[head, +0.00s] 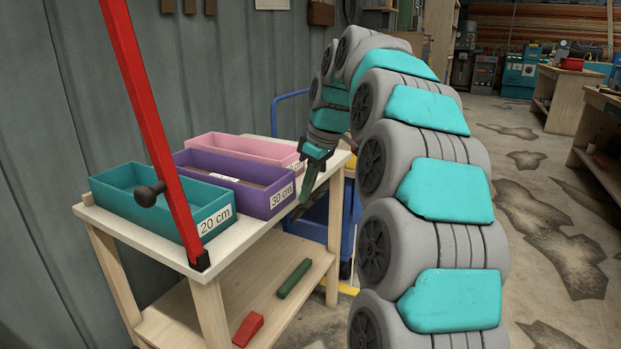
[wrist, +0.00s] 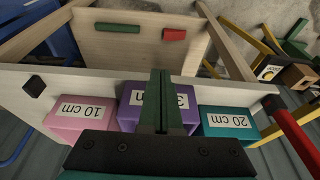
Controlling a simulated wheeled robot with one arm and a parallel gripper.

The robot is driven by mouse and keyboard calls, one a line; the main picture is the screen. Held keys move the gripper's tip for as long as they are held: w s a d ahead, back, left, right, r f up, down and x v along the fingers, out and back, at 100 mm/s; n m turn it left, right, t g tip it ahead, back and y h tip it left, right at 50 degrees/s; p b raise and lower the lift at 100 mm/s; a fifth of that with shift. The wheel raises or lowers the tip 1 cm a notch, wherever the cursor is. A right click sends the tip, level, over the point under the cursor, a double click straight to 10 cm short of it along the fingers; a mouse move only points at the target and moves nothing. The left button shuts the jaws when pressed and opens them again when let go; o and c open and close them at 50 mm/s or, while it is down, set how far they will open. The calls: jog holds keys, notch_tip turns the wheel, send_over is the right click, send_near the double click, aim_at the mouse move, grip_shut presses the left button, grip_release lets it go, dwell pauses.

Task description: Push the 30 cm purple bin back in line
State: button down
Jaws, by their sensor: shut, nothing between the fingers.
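The purple bin (head: 236,181), labelled 30 cm, stands on the wooden table between the teal bin (head: 165,200) and the pink bin (head: 245,148). Its labelled front end sticks out past its neighbours toward the table's front edge. In the wrist view the purple bin (wrist: 130,112) has its label partly hidden by the fingers; the pink bin (wrist: 82,117) and teal bin (wrist: 229,122) flank it. My gripper (head: 299,208) is shut and empty, with its fingers slanting down just off the purple bin's front end. It also shows in the wrist view (wrist: 162,74). I cannot tell whether it touches the bin.
A red slanted bar (head: 150,120) with a dark knob crosses before the teal bin. A green block (head: 294,278) and a red wedge (head: 248,329) lie on the lower shelf. A blue cart (head: 315,222) stands beyond the table. A grey wall runs behind the bins.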

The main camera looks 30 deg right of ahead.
aim_at(283, 197)
jog(key=shift+w+a+f+p, duration=0.2)
jog(key=shift+w+a+f, duration=0.1)
jog(key=shift+w+a, duration=0.5)
jog(key=shift+w+a+f+p, duration=0.2)
jog(key=shift+w+a, duration=0.3)
jog(key=shift+w, duration=0.45)
jog(key=shift+w+a, duration=0.3)
jog(key=shift+w, duration=0.15)
jog(key=w+a, duration=0.1)
jog(key=w, duration=0.1)
jog(key=w+a, duration=0.2)
jog(key=shift+w+a+p, duration=0.2)
jog(key=shift+w+p, duration=0.05)
jog(key=shift+p, duration=0.15)
jog(key=shift+w, duration=0.1)
